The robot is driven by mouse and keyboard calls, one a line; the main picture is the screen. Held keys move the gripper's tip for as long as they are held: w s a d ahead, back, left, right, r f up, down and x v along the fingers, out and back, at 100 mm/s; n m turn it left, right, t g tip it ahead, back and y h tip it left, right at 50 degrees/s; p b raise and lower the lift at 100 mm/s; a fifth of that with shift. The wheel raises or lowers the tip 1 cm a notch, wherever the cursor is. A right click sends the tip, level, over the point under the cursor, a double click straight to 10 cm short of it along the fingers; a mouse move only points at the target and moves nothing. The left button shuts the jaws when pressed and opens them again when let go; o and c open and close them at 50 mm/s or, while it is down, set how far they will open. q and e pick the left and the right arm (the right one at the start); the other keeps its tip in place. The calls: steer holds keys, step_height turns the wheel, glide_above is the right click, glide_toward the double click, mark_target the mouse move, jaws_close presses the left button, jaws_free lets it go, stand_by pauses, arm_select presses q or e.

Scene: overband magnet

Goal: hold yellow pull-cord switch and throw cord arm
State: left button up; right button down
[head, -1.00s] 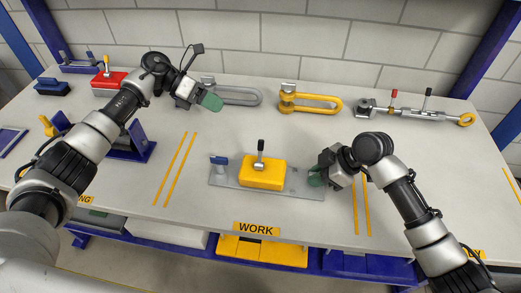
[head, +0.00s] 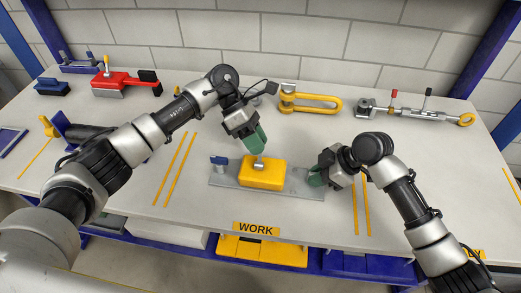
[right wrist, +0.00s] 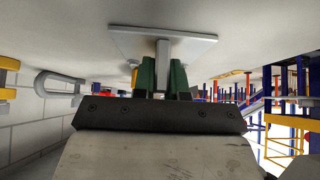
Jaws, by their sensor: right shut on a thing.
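The yellow pull-cord switch (head: 262,173) sits on a grey base plate (head: 222,178) in the middle of the bench. Its metal cord arm (head: 259,162) stands up from the top; the arm's dark upper end is hidden behind my left gripper (head: 257,140). The left green fingers are right at the cord arm; whether they touch it or are closed is unclear. My right gripper (head: 315,178) is at the plate's right end. In the right wrist view (right wrist: 162,75) its green fingers are shut on a grey upright post (right wrist: 162,52) of the plate.
A blue clamp piece (head: 218,161) stands at the plate's left end. Behind are a yellow shackle (head: 322,104) and a metal turnbuckle-like tool (head: 405,112). A red switch-like unit (head: 120,82) and a blue block (head: 52,87) lie at the back left. The bench front is clear.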

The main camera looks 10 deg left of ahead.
arm_select(q)
steer(key=shift+x, duration=0.9)
steer(key=shift+c, duration=0.4)
jaws_close()
stand_by(0.5)
steer(key=shift+s+r+m+t, duration=0.15)
steer(key=shift+s+m+t, duration=0.15)
steer(key=shift+t, duration=0.5)
steer(key=shift+s+r+m+t, duration=0.1)
steer(key=shift+s+m+t, duration=0.25)
steer(key=shift+t, duration=0.45)
